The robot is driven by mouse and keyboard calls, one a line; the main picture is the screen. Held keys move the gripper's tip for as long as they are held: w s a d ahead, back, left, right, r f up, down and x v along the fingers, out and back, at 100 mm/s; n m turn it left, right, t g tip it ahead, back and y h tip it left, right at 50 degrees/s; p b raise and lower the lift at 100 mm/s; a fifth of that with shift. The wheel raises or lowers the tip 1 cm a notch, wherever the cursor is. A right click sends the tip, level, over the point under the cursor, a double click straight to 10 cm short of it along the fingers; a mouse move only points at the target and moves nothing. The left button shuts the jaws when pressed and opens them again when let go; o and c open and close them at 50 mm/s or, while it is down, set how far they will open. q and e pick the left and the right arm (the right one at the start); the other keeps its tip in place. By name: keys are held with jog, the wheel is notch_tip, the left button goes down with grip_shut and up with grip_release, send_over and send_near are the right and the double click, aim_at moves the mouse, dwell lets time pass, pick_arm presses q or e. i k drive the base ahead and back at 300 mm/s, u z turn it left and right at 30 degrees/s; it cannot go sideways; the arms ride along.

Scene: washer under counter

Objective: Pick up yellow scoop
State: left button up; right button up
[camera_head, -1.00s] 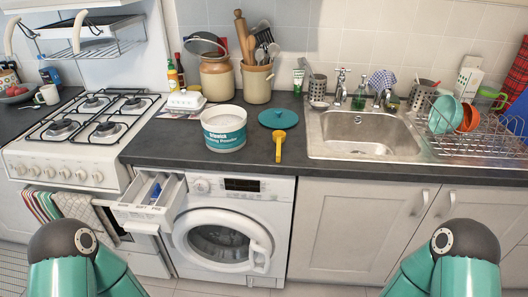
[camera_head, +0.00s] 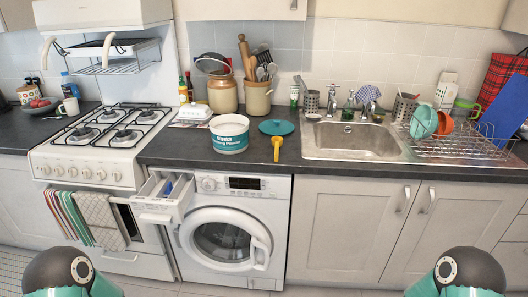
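The yellow scoop (camera_head: 277,146) lies on the dark countertop (camera_head: 185,149), near its front edge above the washer. Its handle points toward the front. It lies to the right of an open tub of washing powder (camera_head: 229,135) and just in front of a round teal lid (camera_head: 276,127). Nothing holds it. My two teal arms show only as dark rounded joints at the bottom left and bottom right. Neither of my grippers is in view.
The washer (camera_head: 232,232) has its detergent drawer (camera_head: 165,196) pulled out and its door closed. A gas stove (camera_head: 95,140) stands to the left. A sink (camera_head: 351,137) and a dish rack (camera_head: 458,146) are to the right. Jars and utensils stand behind the tub.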

aim_at(276, 141)
jog(key=z, duration=0.15)
jog(key=i, duration=0.9)
jog(key=u, duration=0.05)
